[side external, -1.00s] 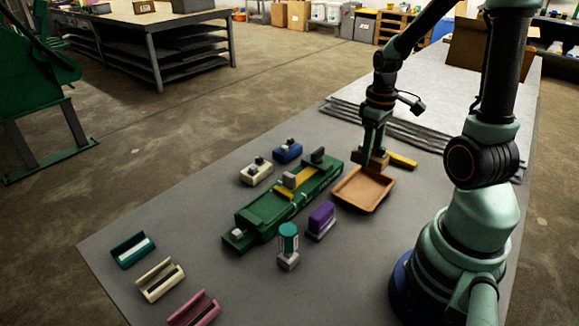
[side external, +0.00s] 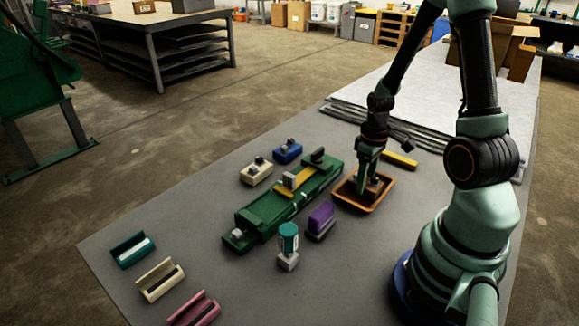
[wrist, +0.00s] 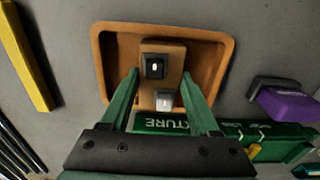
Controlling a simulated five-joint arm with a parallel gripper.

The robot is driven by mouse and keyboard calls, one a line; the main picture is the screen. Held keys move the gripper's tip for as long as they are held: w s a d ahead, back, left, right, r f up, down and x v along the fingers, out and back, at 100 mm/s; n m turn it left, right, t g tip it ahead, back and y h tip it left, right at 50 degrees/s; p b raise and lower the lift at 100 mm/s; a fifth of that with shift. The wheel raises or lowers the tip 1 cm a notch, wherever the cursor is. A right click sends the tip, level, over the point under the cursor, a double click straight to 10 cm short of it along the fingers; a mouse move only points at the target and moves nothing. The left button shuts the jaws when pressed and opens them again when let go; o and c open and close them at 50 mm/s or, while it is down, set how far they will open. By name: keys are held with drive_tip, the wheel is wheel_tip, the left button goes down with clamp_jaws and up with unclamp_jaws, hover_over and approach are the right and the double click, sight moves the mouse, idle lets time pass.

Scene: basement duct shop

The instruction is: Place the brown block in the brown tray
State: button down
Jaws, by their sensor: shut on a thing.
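The brown tray (side external: 347,198) sits on the grey bench to the right of the green fixture; it also shows in the wrist view (wrist: 222,42). The brown block (wrist: 165,48), with a dark switch-like part and a light grey part on its top, is over the tray's floor area. My gripper (wrist: 166,80) is shut on the brown block, with one green finger on each side. In the side view my gripper (side external: 368,180) points down into the tray, and the block (side external: 375,186) is partly hidden by it. I cannot tell whether the block touches the tray floor.
A green fixture (side external: 262,219) lies just left of the tray, with a purple block (side external: 321,217) and a teal-topped piece (side external: 288,240) in front. A yellow bar (side external: 400,160) lies behind the tray. Grey sheets (side external: 430,105) are stacked beyond.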

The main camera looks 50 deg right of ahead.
drive_tip(key=shift+f, duration=0.1)
drive_tip(key=shift+c, duration=0.6)
unclamp_jaws()
wheel_tip(320, 180, up, 12)
drive_tip(key=w+a+r+t, duration=0.1)
drive_tip(key=a+r+t, duration=0.1)
drive_tip(key=a+r, duration=0.4)
drive_tip(key=w+a+r+t, duration=0.2)
drive_tip(key=a+r, duration=0.4)
drive_tip(key=a, duration=0.6)
drive_tip(key=shift+a+t, duration=0.25)
drive_tip(key=shift+t, duration=0.55)
